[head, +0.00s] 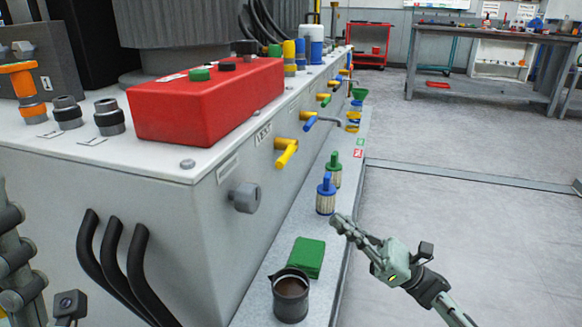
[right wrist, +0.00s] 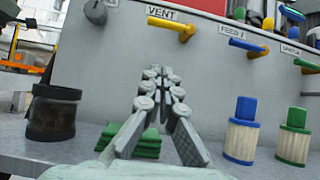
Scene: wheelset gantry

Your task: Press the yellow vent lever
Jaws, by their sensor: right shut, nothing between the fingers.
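The yellow vent lever (head: 286,153) sticks out from the side face of the grey cabinet, beside the VENT label (head: 262,134). In the right wrist view the lever (right wrist: 182,30) is at the top, up and slightly right of the fingertips. My right gripper (head: 340,222) is shut and empty, out from the cabinet, lower than the lever and clearly apart from it. Its closed fingers (right wrist: 163,75) point toward the cabinet face in the right wrist view. My left gripper (head: 15,262) is cut off at the left edge, and its fingertips cannot be made out.
Below the lever, a ledge holds a dark cup (head: 290,297), a green cloth (head: 307,257), a blue-topped filter (head: 326,195) and a green-topped filter (head: 333,170). A grey knob (head: 245,198) and a blue lever (head: 310,123) flank the yellow one. Open floor lies right.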

